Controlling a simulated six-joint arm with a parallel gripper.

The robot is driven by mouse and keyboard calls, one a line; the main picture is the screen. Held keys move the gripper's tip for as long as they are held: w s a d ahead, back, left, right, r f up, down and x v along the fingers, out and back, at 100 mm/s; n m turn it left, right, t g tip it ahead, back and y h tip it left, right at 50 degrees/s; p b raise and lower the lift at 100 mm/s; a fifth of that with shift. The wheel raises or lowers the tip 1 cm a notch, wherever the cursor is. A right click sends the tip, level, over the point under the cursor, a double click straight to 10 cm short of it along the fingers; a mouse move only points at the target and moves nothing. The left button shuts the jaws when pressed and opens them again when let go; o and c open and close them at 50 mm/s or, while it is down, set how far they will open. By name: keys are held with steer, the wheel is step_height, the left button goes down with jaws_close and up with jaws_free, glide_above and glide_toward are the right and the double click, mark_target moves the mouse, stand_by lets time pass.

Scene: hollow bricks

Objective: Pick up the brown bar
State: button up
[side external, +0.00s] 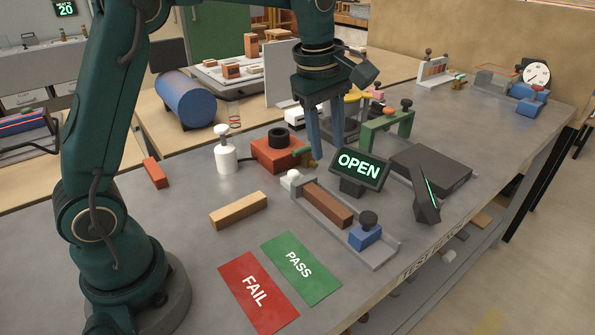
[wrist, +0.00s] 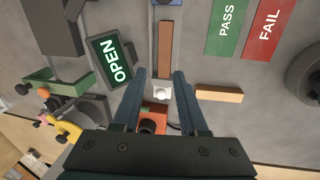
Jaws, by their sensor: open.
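The brown bar (side external: 328,205) lies in a grey channel fixture (side external: 381,252) on the bench, with a blue block (side external: 365,236) bearing a dark knob at its near end and a white rounded knob (side external: 291,179) at its far end. In the wrist view the bar (wrist: 165,50) runs up and down, ahead of the fingers. My gripper (side external: 325,155) hangs above the bench, behind the far end of the fixture. Its two fingers are apart and empty; the gripper also shows in the wrist view (wrist: 160,78).
A sign reading OPEN (side external: 358,167) stands right beside the fixture. A tan bar (side external: 238,211) lies to its left. Red FAIL (side external: 257,291) and green PASS (side external: 300,268) mats lie in front. A red block (side external: 275,152) with a black knob and a green bridge (side external: 386,132) stand near my gripper.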

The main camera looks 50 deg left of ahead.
steer(key=g, duration=0.2)
glide_above(326, 199)
steer(key=shift+n, duration=0.4)
steer(key=f, duration=0.6)
steer(key=shift+w+d+f, duration=0.1)
steer(key=shift+w+f, duration=0.15)
steer(key=shift+f, duration=0.05)
steer(key=shift+s+f, duration=0.2)
steer(key=shift+f, duration=3.25)
jaws_close()
